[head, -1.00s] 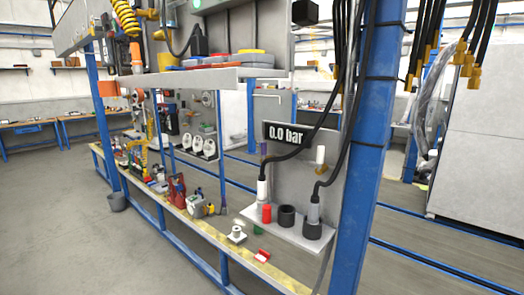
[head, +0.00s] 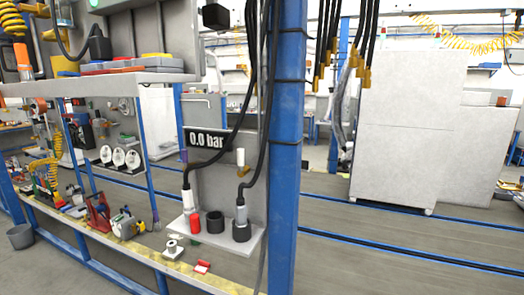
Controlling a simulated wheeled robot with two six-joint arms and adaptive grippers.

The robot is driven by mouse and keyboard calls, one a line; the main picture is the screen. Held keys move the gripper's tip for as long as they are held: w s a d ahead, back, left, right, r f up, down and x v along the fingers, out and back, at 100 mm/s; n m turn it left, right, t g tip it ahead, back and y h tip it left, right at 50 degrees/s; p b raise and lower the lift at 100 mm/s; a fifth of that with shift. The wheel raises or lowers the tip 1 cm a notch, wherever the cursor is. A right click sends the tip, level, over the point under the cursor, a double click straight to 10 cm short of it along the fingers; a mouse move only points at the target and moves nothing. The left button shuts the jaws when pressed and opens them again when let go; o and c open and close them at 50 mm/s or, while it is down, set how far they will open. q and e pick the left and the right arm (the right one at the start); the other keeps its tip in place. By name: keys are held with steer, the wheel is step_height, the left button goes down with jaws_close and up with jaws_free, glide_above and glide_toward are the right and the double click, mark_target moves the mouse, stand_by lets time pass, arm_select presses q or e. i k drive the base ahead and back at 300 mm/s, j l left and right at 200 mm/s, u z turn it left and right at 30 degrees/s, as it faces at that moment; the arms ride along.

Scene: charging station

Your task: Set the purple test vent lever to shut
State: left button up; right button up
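A small purple piece (head: 184,155), likely the test vent lever, shows at the lower left edge of the black display (head: 207,140) reading "0.0 bar". It is too small to tell its position. The display sits on a grey upright panel (head: 222,178) behind a small shelf (head: 180,227). A white-topped lever or valve (head: 240,158) is on the right of the panel. Two black hoses run down to fittings on the shelf. Neither of my grippers is in view.
A blue post (head: 286,150) stands just right of the panel. A red cap (head: 195,223) and black sockets (head: 215,222) are on the shelf. A bench (head: 100,235) with tools runs left. A large white cabinet (head: 405,130) stands behind. The floor at right is open.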

mark_target(184, 155)
steer(key=i+j+z, duration=0.15)
steer(key=j+z, duration=1.7)
steer(key=k+j+z, duration=0.2)
steer(key=j+z, duration=0.25)
steer(key=k+j, duration=0.35)
steer(key=j, duration=0.3)
steer(key=k+j+z, duration=0.15)
steer(key=k+j, duration=0.25)
steer(key=j, duration=0.25)
steer(key=k+j, duration=0.35)
steer(key=j, duration=0.25)
steer(key=k+j+z, duration=0.15)
steer(key=k+j, duration=0.25)
steer(key=j, duration=0.2)
